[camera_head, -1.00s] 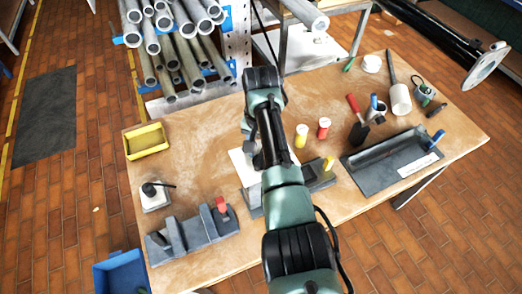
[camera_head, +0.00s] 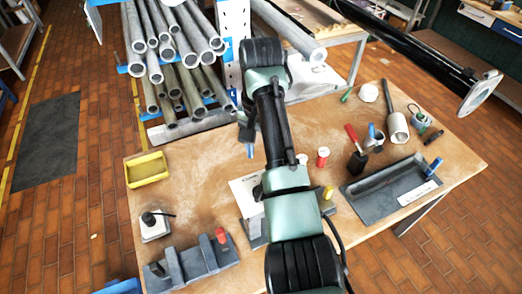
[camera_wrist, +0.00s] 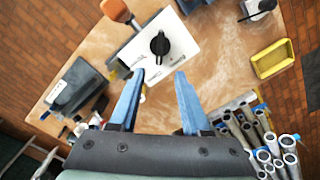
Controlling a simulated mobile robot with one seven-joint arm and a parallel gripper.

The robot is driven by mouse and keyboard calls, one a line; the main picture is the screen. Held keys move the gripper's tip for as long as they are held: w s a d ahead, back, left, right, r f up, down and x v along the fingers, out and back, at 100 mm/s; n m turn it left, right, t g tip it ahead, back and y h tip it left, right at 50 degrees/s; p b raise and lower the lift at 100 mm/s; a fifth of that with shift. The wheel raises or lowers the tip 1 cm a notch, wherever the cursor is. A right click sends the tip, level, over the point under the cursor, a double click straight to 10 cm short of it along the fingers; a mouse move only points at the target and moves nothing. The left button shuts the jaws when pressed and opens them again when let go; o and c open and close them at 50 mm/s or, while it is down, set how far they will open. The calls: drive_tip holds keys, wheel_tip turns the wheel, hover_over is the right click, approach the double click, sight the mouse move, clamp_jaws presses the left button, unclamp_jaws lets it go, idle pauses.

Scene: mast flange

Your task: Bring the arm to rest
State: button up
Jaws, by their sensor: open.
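My arm reaches from the bottom of the head view over the middle of the workbench (camera_head: 200,205). Its elbow is bent high, and the wrist hangs down on the far side. My gripper (camera_wrist: 160,75) has two blue fingers standing well apart with nothing between them. In the head view, only a bit of blue fingertip (camera_head: 249,151) shows left of the arm. In the wrist view, the fingers are above the bench near a white plate with a black knob (camera_wrist: 160,46). This plate (camera_head: 246,192) is partly hidden by my arm in the head view.
A rack of grey pipes (camera_head: 170,60) stands behind the bench. A yellow tray (camera_head: 147,169), a grey fixture with a red clamp (camera_head: 190,264) and a dark grey tray (camera_head: 390,190) are on the bench. A long black mast with a flange (camera_head: 480,92) juts in at right.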

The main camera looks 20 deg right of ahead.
idle(0.4)
drive_tip(key=w+a+r+n+t+b, duration=0.35)
drive_tip(key=w+a+r+t, duration=0.25)
drive_tip(key=w+t, duration=0.25)
drive_tip(key=w+a+r+n+t+b, duration=0.1)
drive_tip(key=a+r+t+b, duration=0.2)
drive_tip(key=r, duration=0.4)
drive_tip(key=a+r+n+t+b, duration=0.1)
drive_tip(key=a+r+t, duration=0.25)
drive_tip(key=r, duration=0.25)
drive_tip(key=s+a+r+n+t+b, duration=0.3)
drive_tip(key=s+r+t, duration=0.9)
drive_tip(key=s+r, duration=0.7)
drive_tip(key=s+b, duration=0.1)
drive_tip(key=s, duration=0.2)
drive_tip(key=shift+a+r, duration=0.2)
drive_tip(key=shift+a, duration=0.15)
